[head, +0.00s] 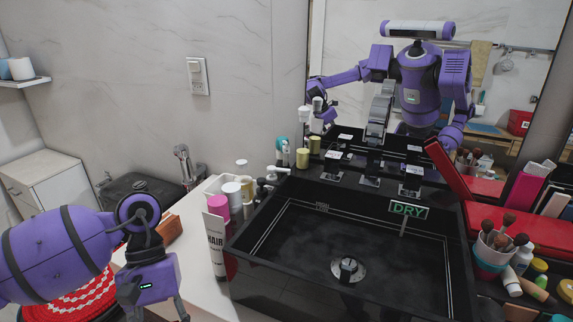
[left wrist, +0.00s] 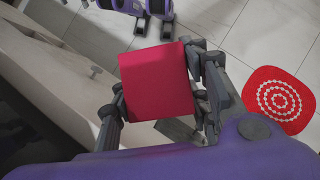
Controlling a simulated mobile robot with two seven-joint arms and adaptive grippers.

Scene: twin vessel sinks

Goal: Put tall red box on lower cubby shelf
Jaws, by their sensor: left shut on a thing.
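A red box (left wrist: 158,82) fills the middle of the left wrist view, with its flat top face toward the camera. My left gripper (left wrist: 165,100) is shut on it, with one finger against each side. The box is held above the tiled floor, beside the pale cabinet front. In the head view my left gripper (head: 155,292) is low at the left, by the counter edge, and the held box is not visible there. I cannot make out the lower cubby shelf in either view. My right gripper is not directly in view; the mirror shows my body without its detail.
A pale cabinet front (left wrist: 60,75) with a knob runs along the left of the wrist view. A red round mat (left wrist: 280,98) lies on the floor. The black sink (head: 330,250), a hair tube (head: 215,245) and several bottles crowd the counter. A red case (head: 520,232) stands right.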

